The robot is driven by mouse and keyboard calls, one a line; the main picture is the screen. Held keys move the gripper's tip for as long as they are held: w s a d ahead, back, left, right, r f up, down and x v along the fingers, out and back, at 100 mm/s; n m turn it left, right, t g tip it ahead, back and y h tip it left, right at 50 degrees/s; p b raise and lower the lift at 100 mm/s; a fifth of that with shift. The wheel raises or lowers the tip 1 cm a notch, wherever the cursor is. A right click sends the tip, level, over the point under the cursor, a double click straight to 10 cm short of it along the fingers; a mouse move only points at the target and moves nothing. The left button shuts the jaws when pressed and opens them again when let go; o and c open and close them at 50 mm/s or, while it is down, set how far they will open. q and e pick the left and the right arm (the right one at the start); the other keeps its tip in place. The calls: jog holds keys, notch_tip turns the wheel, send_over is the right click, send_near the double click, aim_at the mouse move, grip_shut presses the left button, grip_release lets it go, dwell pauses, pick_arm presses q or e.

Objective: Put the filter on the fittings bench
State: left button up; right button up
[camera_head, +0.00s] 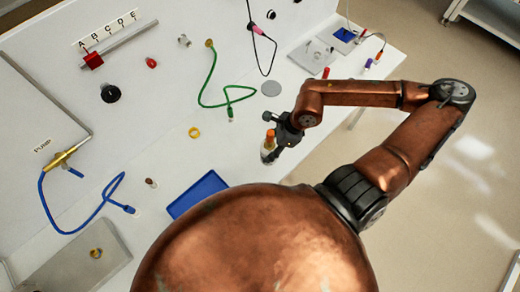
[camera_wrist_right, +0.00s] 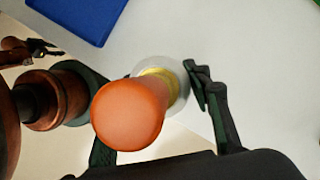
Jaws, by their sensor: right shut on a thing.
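My right gripper (camera_head: 269,138) is shut on an upright piece with a rounded orange top (camera_wrist_right: 130,112), a yellow ring and a pale, clear-looking base; I take it to be the filter. It also shows in the head view (camera_head: 268,146), over the front edge of the white bench (camera_head: 235,150). One finger is on each side of it in the right wrist view. Whether its base touches the bench is unclear. No label shows which surface is the fittings bench. What looks like my left gripper (camera_wrist_right: 42,47) is small at the left of the wrist view; its jaws are unclear.
A blue tray (camera_head: 198,192) lies left of the held piece. A green hose (camera_head: 212,80), a grey disc (camera_head: 271,88), a yellow ring (camera_head: 194,132) and a blue hose (camera_head: 75,229) lie farther back or left. The bench near the held piece is mostly clear.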

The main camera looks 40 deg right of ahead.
jog(key=w+f, duration=0.1)
jog(key=f, duration=0.2)
jog(key=w+f, duration=0.2)
jog(key=f, duration=0.1)
jog(key=w+f, duration=0.2)
jog(key=f, duration=0.1)
jog(key=shift+w+d, duration=0.2)
jog(key=shift+w, duration=0.05)
jog(key=shift+f, duration=0.1)
jog(key=shift+f, duration=0.1)
jog(key=o, duration=1.3)
jog(key=shift+o, duration=0.2)
